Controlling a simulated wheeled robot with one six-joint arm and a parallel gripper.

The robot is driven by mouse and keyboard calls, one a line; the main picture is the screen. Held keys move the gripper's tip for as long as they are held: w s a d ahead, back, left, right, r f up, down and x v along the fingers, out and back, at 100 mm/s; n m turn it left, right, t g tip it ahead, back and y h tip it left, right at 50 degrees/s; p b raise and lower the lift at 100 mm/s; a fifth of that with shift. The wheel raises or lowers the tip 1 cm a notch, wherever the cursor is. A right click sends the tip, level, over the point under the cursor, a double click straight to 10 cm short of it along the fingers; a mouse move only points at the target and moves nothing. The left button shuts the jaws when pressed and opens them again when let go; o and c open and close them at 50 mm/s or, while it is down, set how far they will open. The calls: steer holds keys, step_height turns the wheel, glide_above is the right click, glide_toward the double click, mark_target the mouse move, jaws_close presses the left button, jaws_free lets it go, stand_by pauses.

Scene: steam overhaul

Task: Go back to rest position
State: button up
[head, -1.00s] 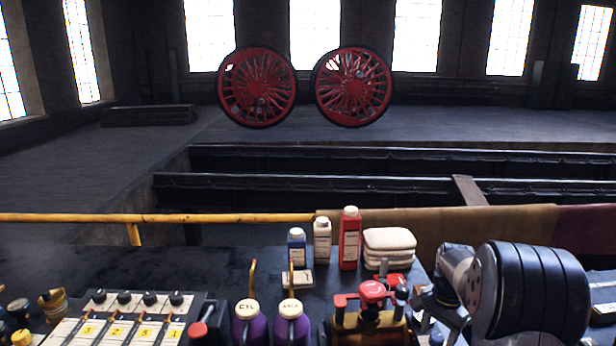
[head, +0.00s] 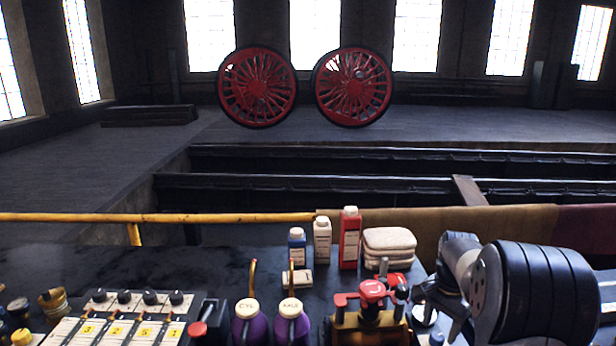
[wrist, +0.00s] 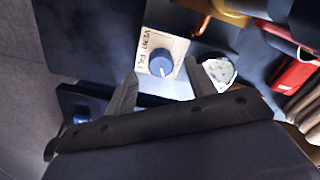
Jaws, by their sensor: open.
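My gripper (head: 436,308) is at the right of the bench in the head view, at the end of my bent arm. Its jaws are open with nothing between them. In the wrist view my two fingers (wrist: 164,84) stand apart, pointing toward a blue knob (wrist: 161,62) on a cream lettered plate (wrist: 148,43). The knob appears beyond the fingertips, and I see no contact. A white round item (wrist: 217,71) shows beside the right finger.
A brown block with red-handled valves (head: 371,318) stands just left of my gripper. Folded cloths (head: 389,241), a red bottle (head: 349,238), and two purple oil cans (head: 250,328) (head: 291,328) are on the bench. A yellow rail (head: 160,217) runs behind.

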mark_target(439, 337)
step_height(439, 337, down, 3)
steer(key=shift+f, duration=0.15)
steer(key=shift+n, duration=0.9)
steer(key=n, duration=0.3)
steer(key=shift+n+b, duration=0.35)
steer(key=shift+n, duration=0.05)
steer(key=n+b, duration=0.1)
steer(key=n, duration=0.5)
steer(key=shift+d, duration=0.1)
steer(key=n+b, duration=0.2)
steer(key=n, duration=0.4)
steer(key=shift+d+n, duration=0.1)
steer(key=shift+n, duration=0.3)
steer(key=n+b, duration=0.2)
steer(key=n, duration=0.1)
steer(key=shift+n, duration=0.8)
steer(key=shift+b, duration=0.3)
steer(key=shift+r, duration=0.25)
